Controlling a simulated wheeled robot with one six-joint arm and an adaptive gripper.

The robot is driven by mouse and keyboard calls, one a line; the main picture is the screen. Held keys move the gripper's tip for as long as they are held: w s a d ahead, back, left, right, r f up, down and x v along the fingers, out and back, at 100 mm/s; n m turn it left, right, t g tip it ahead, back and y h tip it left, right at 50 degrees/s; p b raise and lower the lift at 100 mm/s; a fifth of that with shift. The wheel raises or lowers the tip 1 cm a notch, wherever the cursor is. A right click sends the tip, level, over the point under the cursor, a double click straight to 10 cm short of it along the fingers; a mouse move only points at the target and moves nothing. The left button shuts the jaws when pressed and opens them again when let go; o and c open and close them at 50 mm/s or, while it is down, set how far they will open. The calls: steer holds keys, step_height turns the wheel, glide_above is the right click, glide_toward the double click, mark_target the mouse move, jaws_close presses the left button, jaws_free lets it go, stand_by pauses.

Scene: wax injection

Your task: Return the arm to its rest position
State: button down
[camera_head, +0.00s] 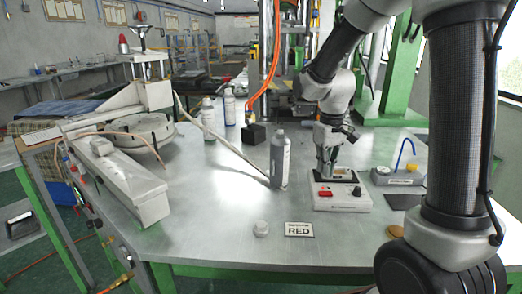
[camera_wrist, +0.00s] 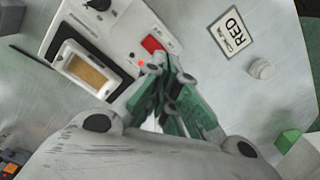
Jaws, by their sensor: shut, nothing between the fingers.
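My gripper (camera_head: 326,174) points down over the back of a small white device on the table; in the wrist view its green-grey fingers (camera_wrist: 168,75) are together with nothing between them. My arm comes down from the upper right, bent at the elbow. The white device (camera_head: 343,204) has a red switch and a black knob. In the wrist view the device (camera_wrist: 125,30) shows a white-framed tan slot (camera_wrist: 88,75) beside the fingers. I cannot tell whether the fingertips touch the device.
A grey bottle (camera_head: 280,158) stands left of the device. A RED card (camera_head: 299,229) and a white cap (camera_head: 261,228) lie in front. A small box with a blue tube (camera_head: 398,176) stands to the right. A large grey machine (camera_head: 118,165) fills the left.

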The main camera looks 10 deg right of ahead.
steer(key=s+d+r+m+t, duration=0.1)
steer(key=s+d+r+t, duration=0.1)
steer(key=s+r, duration=0.4)
steer(key=s+d+r+m+t, duration=0.1)
steer(key=s+r, duration=0.5)
steer(key=s, duration=0.8)
steer(key=shift+s+d+r+m+t, duration=0.4)
steer(key=shift+d+t, duration=0.3)
steer(key=shift+d, duration=0.1)
steer(key=shift+f, duration=0.1)
steer(key=w+a+f+m+g, duration=0.1)
steer(key=w+f+g, duration=0.1)
steer(key=w, duration=0.9)
steer(key=w+a+f+m+g, duration=0.1)
steer(key=w+f+m+g, duration=0.1)
steer(key=w, duration=0.8)
steer(key=shift+w+f, duration=0.4)
steer(key=shift+f, duration=0.2)
steer(key=shift+a+f, duration=0.1)
